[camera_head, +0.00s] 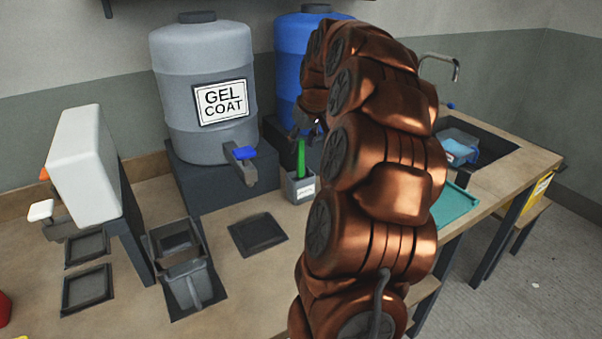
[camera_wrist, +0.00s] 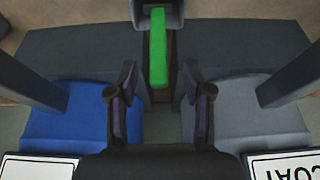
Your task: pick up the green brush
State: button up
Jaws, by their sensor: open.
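The green brush (camera_head: 301,158) stands upright in a small grey holder (camera_head: 300,190) on the bench, beside the gel coat drum's base. My gripper (camera_head: 306,125) is just above the brush in the head view, small and partly hidden by my copper-coloured arm. In the wrist view my gripper (camera_wrist: 159,88) is open, with one finger on each side of the lower end of the green brush (camera_wrist: 159,50). The holder (camera_wrist: 160,14) shows at the top edge of the wrist view.
The grey gel coat drum (camera_head: 205,125) with its blue-handled tap (camera_head: 243,155) stands left of the brush. A blue drum (camera_head: 288,50) stands behind my arm. A grey bucket (camera_head: 185,280) and a dark square pad (camera_head: 257,235) are on the bench. A teal tray (camera_head: 456,203) lies right.

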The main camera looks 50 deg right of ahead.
aim_at(301, 170)
jog(key=shift+x, duration=1.25)
grip_shut()
